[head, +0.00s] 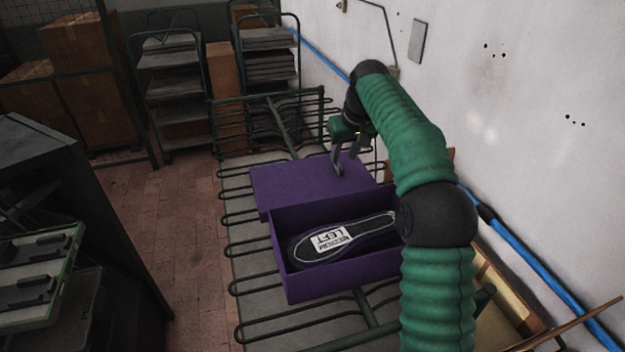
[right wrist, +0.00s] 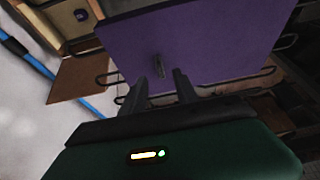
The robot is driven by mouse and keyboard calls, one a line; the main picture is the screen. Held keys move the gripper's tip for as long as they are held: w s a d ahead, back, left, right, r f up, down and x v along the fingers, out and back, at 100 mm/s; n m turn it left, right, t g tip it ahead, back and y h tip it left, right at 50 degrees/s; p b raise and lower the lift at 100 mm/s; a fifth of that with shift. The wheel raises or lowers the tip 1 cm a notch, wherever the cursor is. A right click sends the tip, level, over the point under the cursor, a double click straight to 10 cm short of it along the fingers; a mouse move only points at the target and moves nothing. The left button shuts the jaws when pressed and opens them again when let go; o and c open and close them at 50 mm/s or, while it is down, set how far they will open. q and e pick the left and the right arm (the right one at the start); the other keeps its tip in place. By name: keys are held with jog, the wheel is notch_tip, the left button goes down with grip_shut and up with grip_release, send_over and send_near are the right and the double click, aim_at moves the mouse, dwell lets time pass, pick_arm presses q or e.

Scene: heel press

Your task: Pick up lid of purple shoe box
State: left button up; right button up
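The purple shoe box (head: 330,287) stands open on the rack. A dark insole or shoe with a white label reading "LEFT" (head: 330,238) lies in it. The purple lid (head: 285,183) lies just behind the box; I cannot tell whether it touches the box's rim. My right gripper (head: 338,170) is over the right part of the lid, fingers pointing down. In the right wrist view the lid (right wrist: 205,40) fills the upper middle, beyond the two spread fingers (right wrist: 165,82). Nothing is between them. A small dark mark shows on the lid ahead of the fingers. My left gripper is not in view.
The green wire rack (head: 245,255) has looped bars around the box. A white wall (head: 540,110) with a blue pipe (head: 530,262) runs along the right. A dark cabinet (head: 70,190) stands left. Shelves and cardboard boxes (head: 75,45) stand at the back. Brick floor lies open between.

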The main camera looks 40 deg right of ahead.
aim_at(340, 166)
jog(key=p+x, duration=0.2)
jog(key=x, duration=0.2)
jog(key=shift+w+d+f, duration=0.15)
jog(key=shift+w+f, duration=0.05)
jog(key=shift+f, duration=0.15)
jog(key=shift+w+f, duration=0.1)
jog(key=shift+f, duration=0.1)
jog(key=shift+r, duration=0.1)
grip_shut()
